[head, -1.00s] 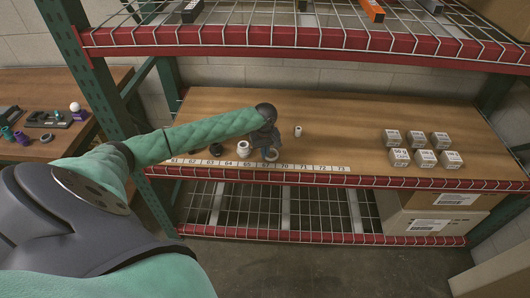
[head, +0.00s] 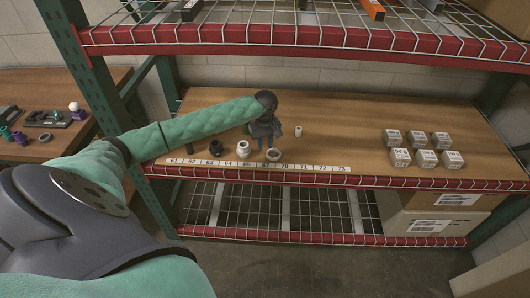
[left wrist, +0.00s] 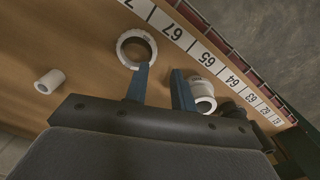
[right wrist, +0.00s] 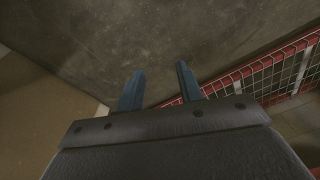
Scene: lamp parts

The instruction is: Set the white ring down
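The white ring (head: 274,159) lies flat on the wooden shelf near its front edge, just behind the number strip. In the left wrist view the ring (left wrist: 122,52) shows a dark hole, and one fingertip overlaps its near rim; I cannot tell whether they touch. My left gripper (head: 266,144) is open with nothing between its fingers, just behind and left of the ring in the head view. Its two blue fingers also show apart in the left wrist view (left wrist: 160,79). My right gripper (right wrist: 158,78) is open and empty, away from the shelf parts.
Several labelled grey boxes (head: 424,158) stand farther right. The wood between is clear. A wire rack (head: 300,37) hangs above.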

